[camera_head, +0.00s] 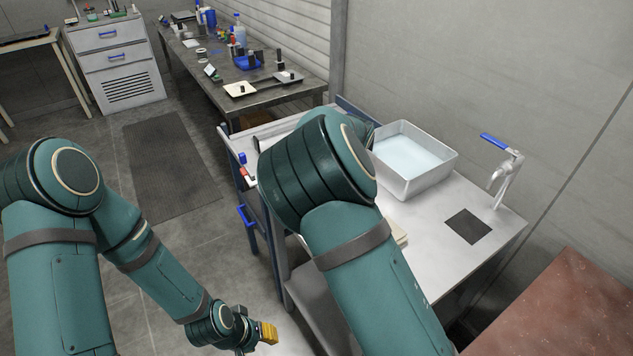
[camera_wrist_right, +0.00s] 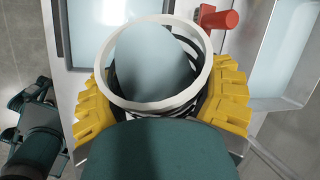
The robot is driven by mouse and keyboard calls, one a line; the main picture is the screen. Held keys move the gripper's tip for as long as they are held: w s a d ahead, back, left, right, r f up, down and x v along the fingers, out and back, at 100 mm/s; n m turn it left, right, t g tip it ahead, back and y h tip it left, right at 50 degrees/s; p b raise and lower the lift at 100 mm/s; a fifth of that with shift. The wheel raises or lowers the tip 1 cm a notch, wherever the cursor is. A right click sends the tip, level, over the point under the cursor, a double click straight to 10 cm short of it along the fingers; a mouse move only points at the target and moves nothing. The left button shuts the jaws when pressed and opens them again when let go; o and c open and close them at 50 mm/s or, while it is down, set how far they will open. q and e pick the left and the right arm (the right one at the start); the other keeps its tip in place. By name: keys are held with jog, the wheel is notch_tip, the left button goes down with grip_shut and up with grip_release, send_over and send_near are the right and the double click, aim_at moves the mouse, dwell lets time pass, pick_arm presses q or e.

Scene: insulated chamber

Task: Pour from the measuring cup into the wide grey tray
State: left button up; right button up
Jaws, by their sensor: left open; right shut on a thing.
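The grey tray (camera_head: 447,162), a deep rectangular one with a pale blue surface inside, stands on the steel table behind my right arm. A similar pale blue area with a grey rim (camera_wrist_right: 262,103) shows at the right of the right wrist view. My right gripper (camera_wrist_right: 160,95) is shut on the measuring cup (camera_wrist_right: 206,55), its yellow fingers on both sides. The cup has a white round rim and a pale blue surface inside; I cannot tell its fill level. My right arm hides cup and gripper in the head view. My left gripper (camera_head: 264,333) is open, low beside the table.
A tap with a blue lever (camera_head: 497,140) and a dark square (camera_head: 467,227) are right of the tray. A red cylinder (camera_wrist_right: 220,19) shows beyond the cup. A cluttered workbench (camera_head: 190,60) stands behind.

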jog(key=shift+w+a+f+n+g+h, duration=0.15)
jog(key=shift+f+g+h, duration=0.25)
jog(key=shift+h, duration=0.3)
jog(key=shift+s+d+f+n+g+h, duration=0.15)
jog(key=shift+f+g+h, duration=0.15)
jog(key=shift+g+h, duration=0.3)
dwell(0.5)
jog(key=shift+w+a, duration=0.15)
jog(key=shift+w+a+r+h, duration=0.15)
jog(key=shift+a+h, duration=0.1)
jog(key=shift+h, duration=0.15)
jog(key=shift+w+a+r+g+h, duration=0.2)
jog(key=shift+w+a+g+h, duration=0.1)
jog(key=shift+a+h, duration=0.15)
jog(key=shift+a+r+n+g+h, duration=0.1)
jog(key=shift+r+n+g+h, duration=0.1)
jog(key=shift+n+g+h, duration=0.15)
